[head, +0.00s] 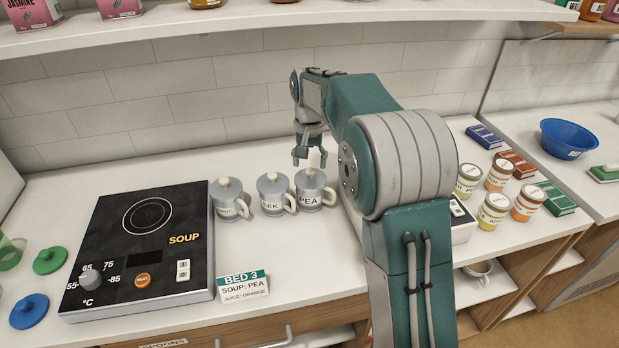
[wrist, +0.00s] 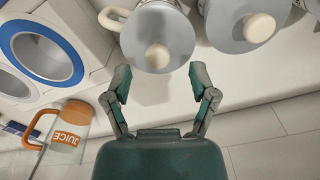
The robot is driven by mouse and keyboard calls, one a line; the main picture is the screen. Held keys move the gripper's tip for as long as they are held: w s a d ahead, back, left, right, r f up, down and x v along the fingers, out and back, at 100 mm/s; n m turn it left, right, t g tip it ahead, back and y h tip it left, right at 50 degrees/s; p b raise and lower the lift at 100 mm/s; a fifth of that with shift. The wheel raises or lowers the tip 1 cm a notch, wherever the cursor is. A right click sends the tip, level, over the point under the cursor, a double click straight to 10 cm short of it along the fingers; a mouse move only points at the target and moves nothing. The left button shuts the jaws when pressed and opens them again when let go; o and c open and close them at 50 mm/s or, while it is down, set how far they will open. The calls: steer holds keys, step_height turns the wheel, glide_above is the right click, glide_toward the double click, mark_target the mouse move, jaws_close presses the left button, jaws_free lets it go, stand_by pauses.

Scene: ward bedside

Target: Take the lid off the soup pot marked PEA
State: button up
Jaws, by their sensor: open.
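The soup pot marked PEA (head: 308,199) is a small grey pot with a cream handle, rightmost of three on the counter. Its grey lid (head: 310,178) with a cream knob is on it. My gripper (head: 310,164) is above and just behind this pot, fingers pointing down, open and empty. In the wrist view the open fingers (wrist: 160,82) are apart, and a lid with a cream knob (wrist: 158,56) lies just beyond them, apparently the PEA pot's. No label shows there. The LEEK pot (head: 270,203) and another lidded pot (head: 229,208), its label partly hidden, stand to the left.
A black SOUP hotplate (head: 144,260) lies left of the pots. A BED 3 card (head: 244,287) reading SOUP: PEA stands in front. Several jars (head: 492,206) stand right of my arm. A JUICE jug (wrist: 70,125) shows in the wrist view. A shelf (head: 270,15) hangs above.

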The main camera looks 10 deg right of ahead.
mark_target(310, 170)
steer(key=shift+f, duration=1.5)
jaws_close()
steer(key=shift+r, duration=0.15)
